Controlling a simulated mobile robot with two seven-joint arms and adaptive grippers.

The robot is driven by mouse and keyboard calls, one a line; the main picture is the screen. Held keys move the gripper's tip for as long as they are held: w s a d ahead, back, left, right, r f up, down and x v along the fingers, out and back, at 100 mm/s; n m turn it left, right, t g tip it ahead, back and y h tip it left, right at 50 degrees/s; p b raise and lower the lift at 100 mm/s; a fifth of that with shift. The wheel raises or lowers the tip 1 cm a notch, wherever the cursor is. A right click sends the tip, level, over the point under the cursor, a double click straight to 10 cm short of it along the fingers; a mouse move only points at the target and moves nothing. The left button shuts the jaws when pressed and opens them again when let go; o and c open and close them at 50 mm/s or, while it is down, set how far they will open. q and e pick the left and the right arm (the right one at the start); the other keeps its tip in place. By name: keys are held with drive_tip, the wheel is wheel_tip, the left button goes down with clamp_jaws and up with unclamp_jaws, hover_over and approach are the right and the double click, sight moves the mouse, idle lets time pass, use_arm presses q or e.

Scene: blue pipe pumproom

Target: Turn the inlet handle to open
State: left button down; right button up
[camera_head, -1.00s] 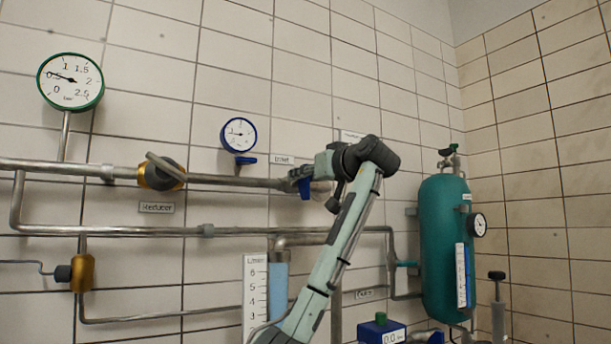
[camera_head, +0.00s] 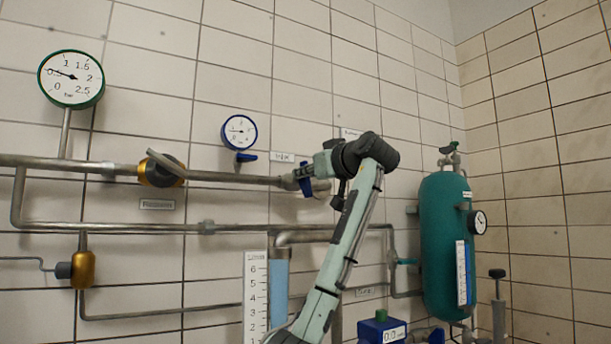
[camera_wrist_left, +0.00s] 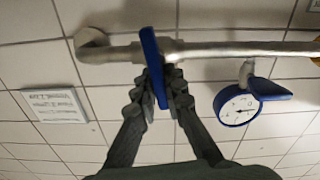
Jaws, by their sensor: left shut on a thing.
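The inlet handle is a blue lever on the grey upper pipe, near the "Inlet" label (camera_head: 283,157). In the head view only a small part of the blue handle (camera_head: 305,187) shows below my left gripper (camera_head: 304,174). In the left wrist view the flat blue handle (camera_wrist_left: 150,53) stands roughly upright across the pipe, close to the pipe's bend. My left gripper (camera_wrist_left: 160,88) is shut on its lower part, one finger on each side. My right gripper is in neither view.
A small blue-rimmed gauge (camera_head: 239,132) hangs just left of the handle, with a blue tap under it. The brass reducer (camera_head: 160,173) sits further left, below a large green gauge (camera_head: 71,79). A green tank (camera_head: 444,245) stands right of my arm.

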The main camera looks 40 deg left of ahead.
use_arm(q)
drive_tip(key=n, duration=0.2)
drive_tip(key=shift+s+f+n, duration=0.1)
drive_tip(key=shift+f+n, duration=0.05)
drive_tip(key=shift+n, duration=0.15)
drive_tip(key=n, duration=0.2)
drive_tip(key=shift+s+n, duration=0.2)
drive_tip(key=shift+n, duration=0.2)
drive_tip(key=shift+f+n, duration=0.15)
drive_tip(key=shift+n, duration=0.75)
drive_tip(key=n, duration=0.3)
drive_tip(key=shift+s+a+f+n, duration=0.1)
drive_tip(key=shift+s+f+n, duration=0.1)
drive_tip(key=shift+n, duration=0.1)
drive_tip(key=n, duration=0.2)
drive_tip(key=shift+f+n, duration=0.2)
drive_tip(key=shift+n, duration=0.1)
drive_tip(key=shift+s+n, duration=0.1)
drive_tip(key=shift+n, duration=0.2)
drive_tip(key=shift+f+n+p, duration=0.2)
drive_tip(key=shift+n+p, duration=0.15)
drive_tip(key=shift+n, duration=0.75)
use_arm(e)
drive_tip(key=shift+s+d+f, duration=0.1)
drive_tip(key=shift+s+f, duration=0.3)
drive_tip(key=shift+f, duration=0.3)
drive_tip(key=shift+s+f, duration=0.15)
